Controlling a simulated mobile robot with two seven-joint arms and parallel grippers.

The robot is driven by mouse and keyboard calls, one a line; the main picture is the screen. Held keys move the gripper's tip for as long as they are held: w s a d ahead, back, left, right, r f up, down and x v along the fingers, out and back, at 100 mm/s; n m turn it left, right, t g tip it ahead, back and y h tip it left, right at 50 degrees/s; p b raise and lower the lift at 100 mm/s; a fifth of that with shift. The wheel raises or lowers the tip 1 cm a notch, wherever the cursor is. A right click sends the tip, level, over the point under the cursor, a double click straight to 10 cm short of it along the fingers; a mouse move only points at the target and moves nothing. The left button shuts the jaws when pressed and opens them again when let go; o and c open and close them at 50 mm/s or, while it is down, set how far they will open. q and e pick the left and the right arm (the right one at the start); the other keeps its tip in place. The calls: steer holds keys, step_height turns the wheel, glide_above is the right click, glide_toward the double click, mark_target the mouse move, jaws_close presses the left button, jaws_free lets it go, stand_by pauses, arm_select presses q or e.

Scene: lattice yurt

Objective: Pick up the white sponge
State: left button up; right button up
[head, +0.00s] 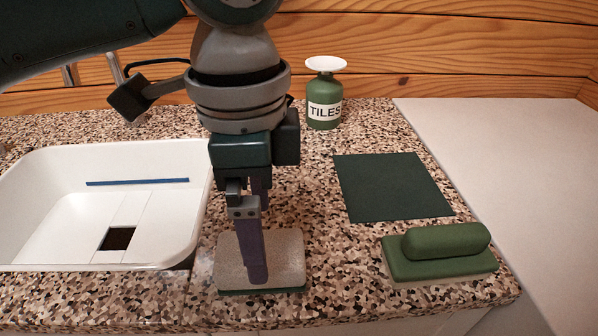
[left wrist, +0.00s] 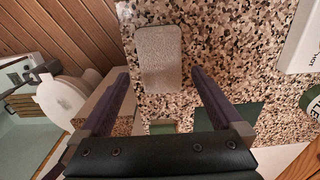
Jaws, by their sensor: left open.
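The sponge (head: 288,252) is a pale grey-white slab with a dark green underside, lying flat on the speckled counter. In the left wrist view the sponge (left wrist: 158,50) lies ahead of and between the lines of the two fingers. My left gripper (head: 257,272) points down over the sponge, and its near finger hides part of the top. In the left wrist view my left gripper (left wrist: 160,72) is open with nothing held between its fingers. I cannot tell the exact height of the fingertips above the sponge. My right gripper is not in view.
A white basin (head: 190,230) stands close left of the sponge. A green-handled float (head: 445,245) lies to the right, with a dark green sheet (head: 392,186) behind it. A green bottle labelled TILES (head: 324,95) stands at the back. The counter's front edge is near the sponge.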

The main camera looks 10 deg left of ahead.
arm_select(q)
steer(key=f+b, duration=0.1)
steer(key=f, duration=0.4)
steer(key=shift+a+f, duration=0.15)
steer(key=shift+a, duration=0.05)
steer(key=shift+c, duration=0.2)
steer(key=c, duration=1.2)
step_height(320, 180, up, 20)
steer(key=p, duration=0.4)
